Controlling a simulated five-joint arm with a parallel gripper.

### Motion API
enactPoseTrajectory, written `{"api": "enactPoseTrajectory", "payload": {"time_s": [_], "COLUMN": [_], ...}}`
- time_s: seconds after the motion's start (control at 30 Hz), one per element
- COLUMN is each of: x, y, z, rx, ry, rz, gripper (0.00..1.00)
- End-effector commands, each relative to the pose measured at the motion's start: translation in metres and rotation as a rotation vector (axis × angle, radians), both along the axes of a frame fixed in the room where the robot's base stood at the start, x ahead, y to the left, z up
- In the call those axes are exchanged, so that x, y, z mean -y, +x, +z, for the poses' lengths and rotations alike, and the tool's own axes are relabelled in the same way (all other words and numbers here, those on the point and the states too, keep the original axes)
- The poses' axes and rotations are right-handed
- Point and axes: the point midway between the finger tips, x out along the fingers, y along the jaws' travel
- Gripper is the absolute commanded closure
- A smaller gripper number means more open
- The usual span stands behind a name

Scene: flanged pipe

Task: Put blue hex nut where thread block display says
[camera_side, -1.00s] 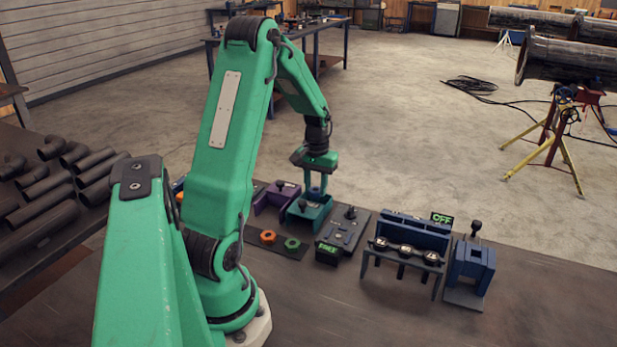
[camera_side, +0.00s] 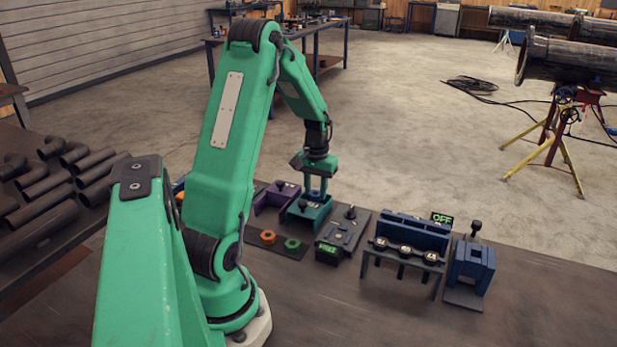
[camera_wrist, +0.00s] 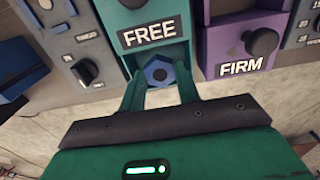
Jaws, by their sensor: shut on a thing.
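The blue hex nut (camera_wrist: 158,72) sits between the two fingers of my gripper (camera_wrist: 159,82), which is shut on it. In the wrist view it is at the mouth of the teal bin (camera_wrist: 152,35) labelled FREE; I cannot tell whether it touches the bin's floor. In the side view my gripper (camera_side: 317,188) is low over the teal bin (camera_side: 304,215) and mostly hides the nut. The thread block display (camera_side: 327,248) is lit green and appears to read FREE, in small blurred letters.
A purple bin (camera_wrist: 247,42) labelled FIRM stands beside the teal one. An orange nut (camera_side: 268,237) and a green nut (camera_side: 292,243) lie on a dark mat. A blue rack (camera_side: 412,232) with an OFF display (camera_side: 442,218) stands to the right. The bench front is clear.

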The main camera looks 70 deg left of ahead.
Motion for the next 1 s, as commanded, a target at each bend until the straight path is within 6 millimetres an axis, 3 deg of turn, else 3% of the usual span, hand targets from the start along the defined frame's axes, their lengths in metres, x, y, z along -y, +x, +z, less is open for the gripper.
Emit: {"api": "enactPoseTrajectory", "payload": {"time_s": [1.0], "x": [0.0], "y": [0.0], "z": [-0.013], "rx": [0.0], "ry": [0.0], "rz": [0.0], "gripper": [0.84]}}
